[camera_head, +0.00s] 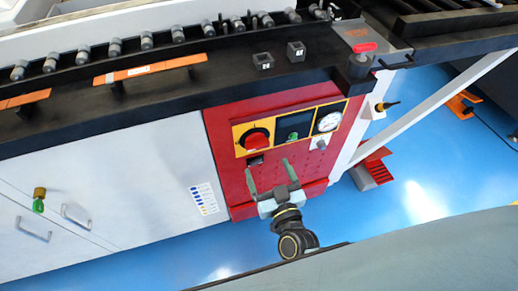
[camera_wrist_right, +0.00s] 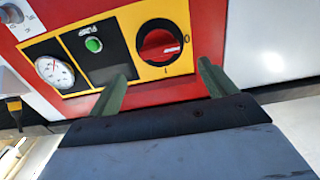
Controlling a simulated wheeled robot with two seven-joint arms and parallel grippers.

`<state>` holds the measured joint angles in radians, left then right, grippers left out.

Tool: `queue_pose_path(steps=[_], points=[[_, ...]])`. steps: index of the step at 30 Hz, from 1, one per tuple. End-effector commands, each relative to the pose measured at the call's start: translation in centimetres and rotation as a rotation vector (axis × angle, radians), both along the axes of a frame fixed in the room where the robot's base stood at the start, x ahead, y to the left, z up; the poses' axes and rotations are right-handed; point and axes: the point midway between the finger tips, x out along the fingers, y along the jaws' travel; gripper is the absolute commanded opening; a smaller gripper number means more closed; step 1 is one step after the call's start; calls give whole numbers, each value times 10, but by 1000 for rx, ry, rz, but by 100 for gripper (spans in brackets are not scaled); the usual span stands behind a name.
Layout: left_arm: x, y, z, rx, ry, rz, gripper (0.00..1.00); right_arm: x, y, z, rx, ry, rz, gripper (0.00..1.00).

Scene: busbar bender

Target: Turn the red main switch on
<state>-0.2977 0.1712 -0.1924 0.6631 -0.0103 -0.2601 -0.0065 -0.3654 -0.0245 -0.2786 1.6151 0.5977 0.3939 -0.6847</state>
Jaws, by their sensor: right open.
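The red main switch (camera_head: 257,139) is a round knob on a yellow plate on the red panel front of the machine. In the right wrist view the red main switch (camera_wrist_right: 160,46) has a 0 mark at its right and an I mark below it. Its grip bar seems to lie roughly level, toward the 0. My right gripper (camera_head: 269,168) is open and empty, with its two green fingers pointing at the panel just below the switch. In the wrist view my right gripper (camera_wrist_right: 162,70) has its fingertips on either side of the knob's lower part, apparently not touching it. My left gripper is not in view.
Beside the switch are a green pump button (camera_wrist_right: 93,45) and a pressure gauge (camera_wrist_right: 55,72). A red emergency knob (camera_head: 364,47) stands on the machine's top right. White cabinet doors (camera_head: 90,190) are at the left. Blue floor (camera_head: 420,195) is open at the right.

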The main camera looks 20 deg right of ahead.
Motion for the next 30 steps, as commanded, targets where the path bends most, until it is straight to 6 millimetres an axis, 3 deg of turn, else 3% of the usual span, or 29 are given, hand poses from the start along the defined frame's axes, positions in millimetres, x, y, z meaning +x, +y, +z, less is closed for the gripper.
queue_pose_path(steps=[6,12,25,30], points=[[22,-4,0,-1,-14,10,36,47,2,-1,1,-1,-1,84],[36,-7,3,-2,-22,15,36,72,3,-1,0,1,1,84],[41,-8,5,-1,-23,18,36,81,3,-1,-1,2,0,82],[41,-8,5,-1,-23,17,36,80,3,-1,-1,2,0,60]])
